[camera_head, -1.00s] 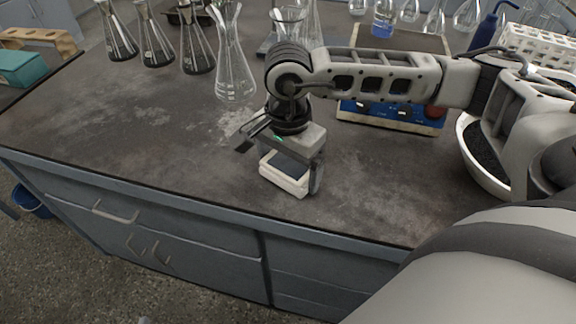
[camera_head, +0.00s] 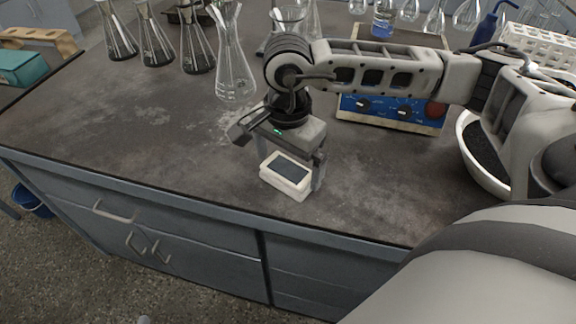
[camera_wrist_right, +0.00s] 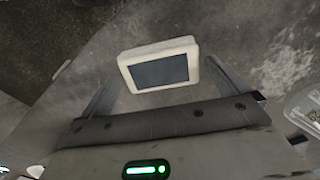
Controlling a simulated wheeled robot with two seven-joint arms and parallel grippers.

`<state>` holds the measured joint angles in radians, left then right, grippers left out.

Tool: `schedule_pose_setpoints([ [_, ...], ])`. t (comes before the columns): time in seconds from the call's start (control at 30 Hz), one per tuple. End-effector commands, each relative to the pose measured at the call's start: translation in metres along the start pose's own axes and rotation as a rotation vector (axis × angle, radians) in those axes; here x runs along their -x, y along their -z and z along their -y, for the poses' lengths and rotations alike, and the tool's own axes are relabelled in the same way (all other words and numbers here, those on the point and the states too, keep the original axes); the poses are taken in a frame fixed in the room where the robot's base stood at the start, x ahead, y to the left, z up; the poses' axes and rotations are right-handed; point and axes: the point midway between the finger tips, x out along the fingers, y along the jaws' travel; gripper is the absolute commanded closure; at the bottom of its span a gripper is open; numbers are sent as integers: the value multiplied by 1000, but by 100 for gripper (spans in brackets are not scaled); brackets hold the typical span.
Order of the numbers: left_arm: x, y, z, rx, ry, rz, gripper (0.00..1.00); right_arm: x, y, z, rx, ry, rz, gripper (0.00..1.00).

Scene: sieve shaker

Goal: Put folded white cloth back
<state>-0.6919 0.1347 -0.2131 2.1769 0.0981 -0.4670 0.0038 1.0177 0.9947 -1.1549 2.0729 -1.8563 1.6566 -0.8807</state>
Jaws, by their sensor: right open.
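A small white block-like thing (camera_head: 285,184) with a dark rectangular top stands on the dark bench near its front edge. It also shows in the right wrist view (camera_wrist_right: 160,50), pale-rimmed around a dark flat face. I cannot make out folds that would show it is the folded white cloth, and I see no other such cloth. My right gripper (camera_head: 291,166) is open above it, pointing down, with one finger on each side. In the wrist view the fingers (camera_wrist_right: 162,78) stand apart from it. My left gripper is not in view.
Several glass flasks (camera_head: 233,72) stand behind and left of my right gripper. A blue-fronted device (camera_head: 385,108) with knobs is behind it, and a white bowl (camera_head: 478,166) of dark material is at the right. The bench's left front is clear.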

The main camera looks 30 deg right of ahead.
Motion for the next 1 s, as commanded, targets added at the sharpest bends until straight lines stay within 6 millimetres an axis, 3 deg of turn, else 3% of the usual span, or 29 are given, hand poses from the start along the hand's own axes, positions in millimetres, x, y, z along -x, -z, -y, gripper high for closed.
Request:
schedule_pose_setpoints([
  [0.2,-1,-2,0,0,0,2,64,50,0,1,1,6,-1,0],
  [0.43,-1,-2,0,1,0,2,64,88,0,1,0,3,-1,0],
  [0.6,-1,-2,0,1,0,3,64,98,0,0,1,1,-1,0],
  [1.0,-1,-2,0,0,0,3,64,99,0,0,1,0,0,0],
])
